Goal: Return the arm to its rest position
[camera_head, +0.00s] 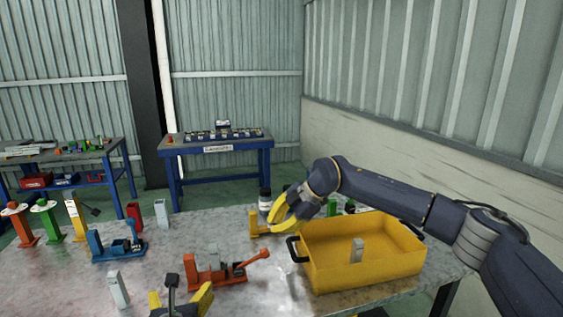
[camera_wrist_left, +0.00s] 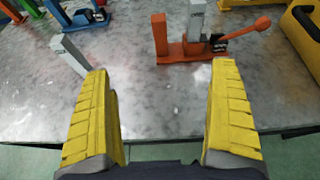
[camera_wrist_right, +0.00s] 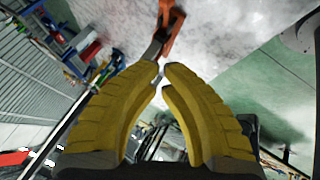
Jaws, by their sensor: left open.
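My left gripper (camera_head: 182,298) is at the bottom edge of the head view, at the near side of the metal table (camera_head: 60,270). In the left wrist view its two yellow fingers (camera_wrist_left: 164,115) are wide apart with nothing between them. My right arm comes in from the right over the yellow bin (camera_head: 320,272). My right gripper (camera_head: 284,215) is at the bin's left rear, beside a yellow fixture (camera_head: 255,222). In the right wrist view its fingertips (camera_wrist_right: 162,72) nearly meet, and no held object shows.
An orange toggle clamp (camera_head: 215,276) and a grey block (camera_head: 118,290) stand near my left gripper. A blue clamp (camera_head: 118,246) is farther left. A grey block (camera_head: 357,250) is in the bin.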

